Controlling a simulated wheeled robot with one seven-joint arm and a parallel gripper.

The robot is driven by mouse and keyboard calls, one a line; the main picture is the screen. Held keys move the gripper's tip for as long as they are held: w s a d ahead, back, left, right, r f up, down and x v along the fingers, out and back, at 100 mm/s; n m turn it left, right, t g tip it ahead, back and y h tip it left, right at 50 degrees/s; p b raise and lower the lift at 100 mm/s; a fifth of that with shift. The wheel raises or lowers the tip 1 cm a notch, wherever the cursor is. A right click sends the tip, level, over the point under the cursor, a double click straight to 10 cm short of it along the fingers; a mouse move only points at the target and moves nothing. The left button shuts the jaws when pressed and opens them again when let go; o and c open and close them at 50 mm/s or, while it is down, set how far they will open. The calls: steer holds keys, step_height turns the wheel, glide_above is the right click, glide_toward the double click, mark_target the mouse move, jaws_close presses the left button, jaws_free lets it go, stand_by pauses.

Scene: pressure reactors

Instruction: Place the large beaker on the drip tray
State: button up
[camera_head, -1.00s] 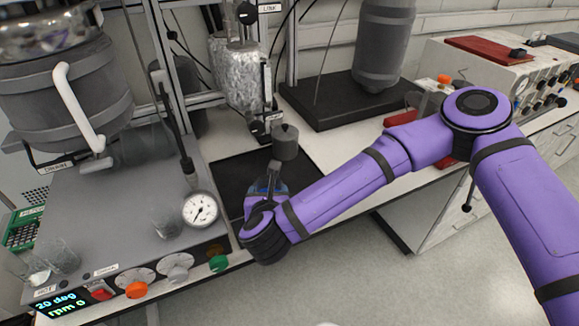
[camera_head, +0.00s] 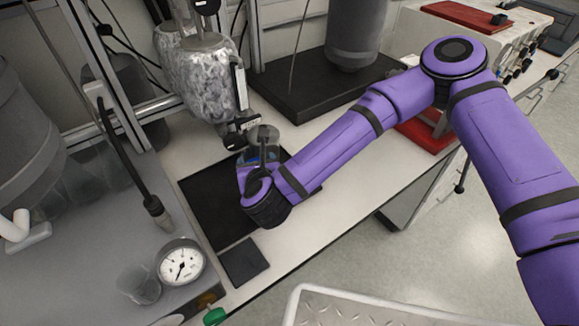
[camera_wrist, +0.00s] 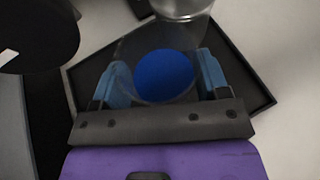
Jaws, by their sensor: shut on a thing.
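The large beaker is clear glass and shows in the wrist view (camera_wrist: 172,42), with a blue round area inside it. My gripper (camera_wrist: 164,78) is shut on it, one blue finger on each side. In the head view, my gripper (camera_head: 262,162) is partly hidden by my purple wrist, and only a little of the beaker shows. A flat black tray (camera_head: 205,207), which looks like the drip tray, lies on the bench under and around my gripper. In the wrist view, a dark tray with a rim (camera_wrist: 258,96) lies below the beaker. I cannot tell whether the beaker touches it.
A silver-wrapped vessel (camera_head: 203,80) with valves hangs just behind my gripper. A pressure gauge (camera_head: 181,263) and an empty glass beaker (camera_head: 138,285) are at the lower left. A small dark square plate (camera_head: 243,262) lies before the tray. A black base (camera_head: 300,100) stands behind.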

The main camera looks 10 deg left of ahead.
steer(key=shift+w+d+f, duration=0.7)
steer(key=shift+w+d, duration=0.15)
steer(key=shift+d, duration=0.4)
steer(key=shift+w+d+f, duration=0.7)
steer(key=shift+w+d, duration=0.2)
steer(key=shift+d, duration=0.35)
steer(key=shift+w+d+f, duration=0.7)
steer(key=shift+w+d, duration=0.15)
steer(key=shift+d, duration=0.4)
steer(key=o, duration=1.1)
steer(key=shift+f, duration=0.1)
steer(key=v, duration=1.2)
steer(key=shift+d, duration=0.1)
